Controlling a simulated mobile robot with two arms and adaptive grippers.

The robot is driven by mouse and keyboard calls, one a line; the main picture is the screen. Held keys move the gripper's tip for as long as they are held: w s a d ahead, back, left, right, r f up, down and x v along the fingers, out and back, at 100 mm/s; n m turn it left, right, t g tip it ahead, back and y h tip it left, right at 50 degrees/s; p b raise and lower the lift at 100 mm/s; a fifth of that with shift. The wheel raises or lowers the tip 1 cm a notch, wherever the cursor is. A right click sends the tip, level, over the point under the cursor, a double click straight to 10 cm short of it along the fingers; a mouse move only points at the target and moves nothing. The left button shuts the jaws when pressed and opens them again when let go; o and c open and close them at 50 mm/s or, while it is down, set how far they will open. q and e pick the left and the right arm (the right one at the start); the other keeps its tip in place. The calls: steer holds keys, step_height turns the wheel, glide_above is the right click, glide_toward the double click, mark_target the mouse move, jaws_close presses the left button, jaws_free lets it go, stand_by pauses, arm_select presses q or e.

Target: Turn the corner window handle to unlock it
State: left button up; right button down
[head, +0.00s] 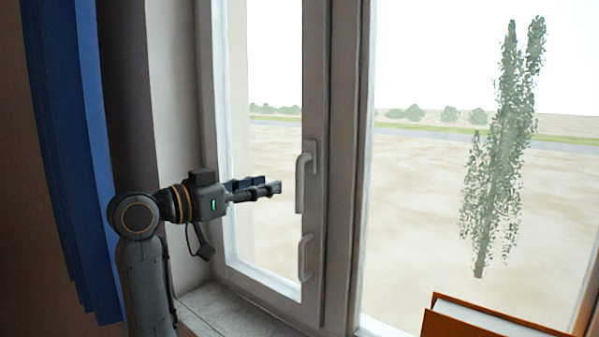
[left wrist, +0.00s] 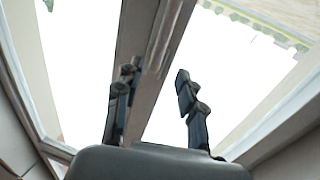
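The left casement (head: 313,220) of the window carries two pale handles on its right-hand upright. The upper handle (head: 300,186) has its grip hanging down. The lower handle (head: 304,260) also stands roughly vertical, below it. My left gripper (head: 264,186) points right, with its fingertips a little left of the upper handle in the picture and apart from it. In the left wrist view the two dark fingers of my left gripper (left wrist: 154,82) are spread with nothing held. The window frame runs behind them; I cannot pick out a handle there. My right gripper is not seen.
A blue curtain (head: 68,150) hangs at the left. A grey sill (head: 225,312) runs below the casement. An orange book-like object (head: 480,322) is at the bottom right. The room side around the handles looks clear.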

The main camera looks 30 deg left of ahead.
mark_target(296, 178)
arm_select(q)
steer(key=p+x, duration=0.3)
steer(key=x, duration=0.6)
steer(key=shift+w+d, duration=0.1)
steer(key=shift+w, duration=0.25)
steer(key=shift+c, duration=0.4)
jaws_close()
